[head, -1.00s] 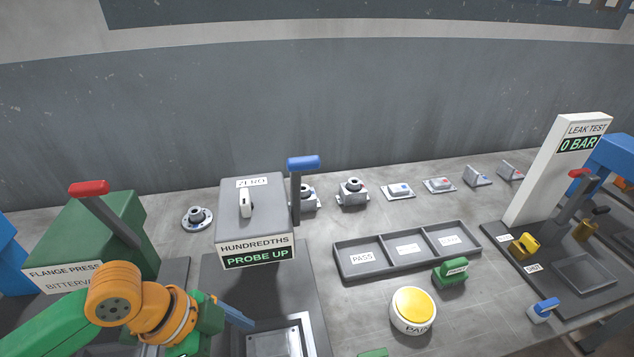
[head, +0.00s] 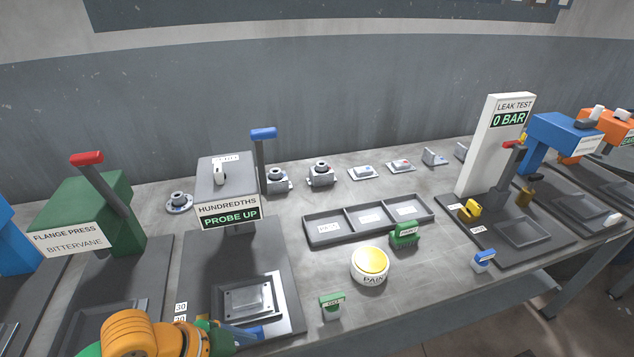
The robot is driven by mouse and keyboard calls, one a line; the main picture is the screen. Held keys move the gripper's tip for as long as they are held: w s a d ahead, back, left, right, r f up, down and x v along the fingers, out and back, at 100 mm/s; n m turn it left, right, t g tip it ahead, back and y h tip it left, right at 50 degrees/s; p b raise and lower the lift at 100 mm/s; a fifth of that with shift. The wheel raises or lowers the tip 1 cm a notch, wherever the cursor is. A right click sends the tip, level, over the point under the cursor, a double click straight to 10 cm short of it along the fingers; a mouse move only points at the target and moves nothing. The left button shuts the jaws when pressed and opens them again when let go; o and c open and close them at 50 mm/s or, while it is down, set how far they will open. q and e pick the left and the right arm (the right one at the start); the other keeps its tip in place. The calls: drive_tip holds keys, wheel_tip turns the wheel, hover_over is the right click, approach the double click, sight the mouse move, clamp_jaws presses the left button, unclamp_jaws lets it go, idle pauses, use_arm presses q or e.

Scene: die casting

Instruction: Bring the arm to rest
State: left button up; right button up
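My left arm comes in at the bottom left of the head view, orange and green. Its gripper (head: 243,335) shows as blue fingers at the front edge of the probe station's dark base (head: 190,270). I cannot tell whether the fingers are apart or shut, and nothing is clearly seen between them. A metal plate fixture (head: 247,300) sits on that base just beyond the fingers. The grey gauge (head: 228,180) above it reads "PROBE UP", and its blue-topped lever (head: 263,134) stands up. My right gripper is out of view.
A green flange press (head: 105,215) with a red lever stands left. The leak tester (head: 495,150) reads "0 BAR". Several metal parts line the back.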

use_arm(q)
drive_tip(key=s+a+f+n+y, duration=0.5)
drive_tip(key=s+f+n, duration=0.35)
drive_tip(key=n, duration=0.35)
wheel_tip(320, 180, down, 16)
drive_tip(key=s+f, duration=0.1)
drive_tip(key=s+a+f+m+g, duration=0.1)
drive_tip(key=s+a+f, duration=0.1)
drive_tip(key=s+f, duration=0.9)
drive_tip(key=shift+s+a+g+y, duration=0.3)
drive_tip(key=shift+s+a+g, duration=0.1)
drive_tip(key=shift+s, duration=0.5)
